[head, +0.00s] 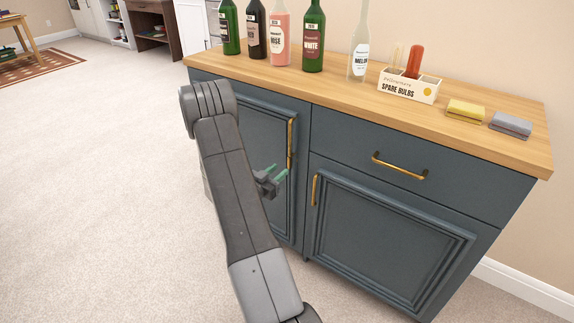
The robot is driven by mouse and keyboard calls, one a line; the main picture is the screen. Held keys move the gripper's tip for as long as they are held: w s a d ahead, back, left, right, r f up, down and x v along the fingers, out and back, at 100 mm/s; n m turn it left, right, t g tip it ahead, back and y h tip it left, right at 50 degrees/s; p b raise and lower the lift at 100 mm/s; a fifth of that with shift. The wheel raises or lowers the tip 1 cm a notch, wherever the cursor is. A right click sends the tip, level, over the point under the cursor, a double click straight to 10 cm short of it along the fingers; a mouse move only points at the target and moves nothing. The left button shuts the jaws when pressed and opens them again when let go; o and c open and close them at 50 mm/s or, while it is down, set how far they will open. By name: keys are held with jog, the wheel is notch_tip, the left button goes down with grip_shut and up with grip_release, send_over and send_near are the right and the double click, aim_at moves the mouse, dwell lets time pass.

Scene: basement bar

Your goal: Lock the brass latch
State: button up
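A tall, narrow brass fitting (291,140) is upright along the right edge of the cabinet's left door (272,130). It may be the brass latch or a handle; I cannot tell which. My gripper (278,171), with green fingertips, is in front of this door, at the fitting's lower end. Its two fingers are apart with nothing visible between them. I cannot tell whether a fingertip touches the fitting. My arm hides much of the left door.
The right door (390,240) has a brass handle (315,190), and the drawer (410,165) above has another (400,168). Carpet (90,180) at left is clear.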

aim_at(288, 162)
jog(key=x, duration=0.6)
jog(key=shift+s, duration=0.1)
grip_shut()
